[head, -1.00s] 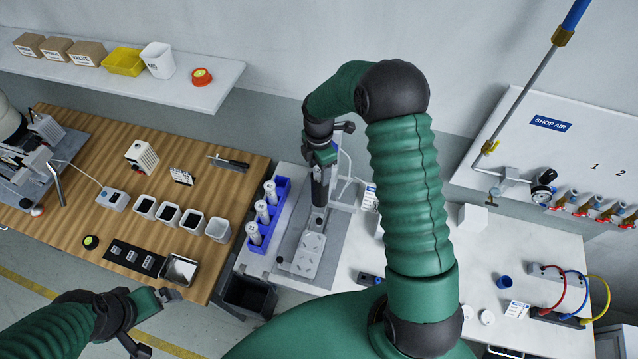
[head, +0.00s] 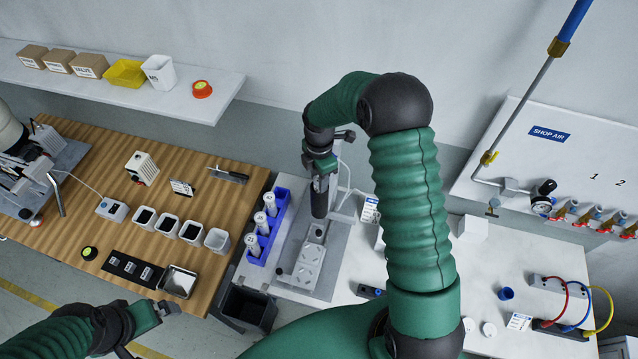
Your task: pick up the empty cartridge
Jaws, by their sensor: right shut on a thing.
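A blue rack (head: 257,247) on the white bench holds three upright white cartridges (head: 261,222); I cannot tell which is empty. My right gripper (head: 320,182) points down over the grey fixture plate (head: 325,272), to the right of the rack. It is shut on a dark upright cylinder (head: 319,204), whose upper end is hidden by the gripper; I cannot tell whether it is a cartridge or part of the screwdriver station. My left gripper (head: 150,328) is low at the left, in front of the wooden bench, and looks open and empty.
The wooden bench (head: 75,225) at left carries several small bins (head: 192,229), a metal tray (head: 179,281) and a black strip (head: 132,269). A dark bin (head: 247,306) stands below the gap between benches.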

